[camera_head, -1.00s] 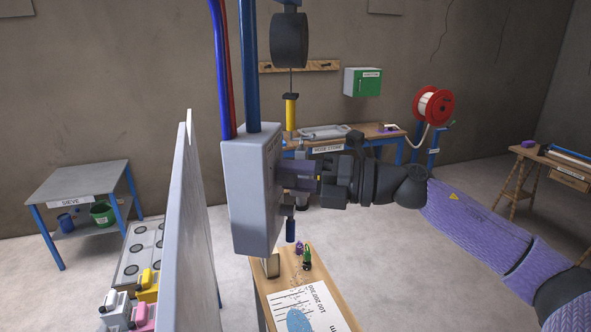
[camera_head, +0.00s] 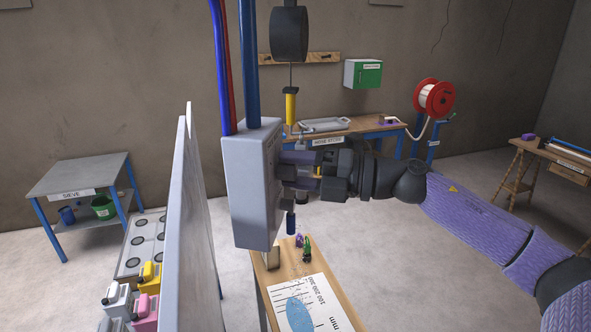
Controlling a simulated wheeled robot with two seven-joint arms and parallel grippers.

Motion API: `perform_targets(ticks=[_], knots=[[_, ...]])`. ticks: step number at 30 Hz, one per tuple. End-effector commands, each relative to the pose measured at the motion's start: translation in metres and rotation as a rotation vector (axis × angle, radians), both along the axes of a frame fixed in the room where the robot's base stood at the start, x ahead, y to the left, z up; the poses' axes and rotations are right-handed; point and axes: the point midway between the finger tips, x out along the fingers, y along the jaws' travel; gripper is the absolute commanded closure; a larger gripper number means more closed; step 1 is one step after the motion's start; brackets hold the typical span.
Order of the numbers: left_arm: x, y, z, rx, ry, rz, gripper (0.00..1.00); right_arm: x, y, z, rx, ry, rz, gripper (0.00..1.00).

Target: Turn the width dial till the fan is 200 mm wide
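The grey control box (camera_head: 248,185) hangs in the middle of the head view with its face turned to the right. My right gripper (camera_head: 294,171) comes in from the right with its fingertips at that face. Its two fingers lie one above the other around the width dial, which is mostly hidden between them. I cannot tell how firmly they press on it. The fan shows as a blue oval (camera_head: 301,314) on a white sheet (camera_head: 330,318) with printed marks of 100, 200, 300 mm. The oval's lower end is cut off by the frame edge. My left gripper is not in view.
A pale upright panel (camera_head: 190,235) stands left of the box. Red and blue hoses (camera_head: 250,70) rise from the box top. Small bottles (camera_head: 306,249) stand on the wooden bench (camera_head: 345,300) below. A sieve table (camera_head: 80,175) is at the left.

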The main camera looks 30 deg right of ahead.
Motion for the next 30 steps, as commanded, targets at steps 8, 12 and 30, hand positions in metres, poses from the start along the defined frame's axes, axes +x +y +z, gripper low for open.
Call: perform_targets(ticks=[8,12,30], knots=[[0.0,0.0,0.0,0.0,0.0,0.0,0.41,0.0,0.0,-0.001,-0.001,0.001,0.002,0.19],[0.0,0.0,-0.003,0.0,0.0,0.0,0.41,-0.001,-0.001,-0.002,-0.001,0.002,0.0,0.19],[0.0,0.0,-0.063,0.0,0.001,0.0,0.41,-0.053,-0.056,-0.004,0.003,0.001,-0.002,0.19]])
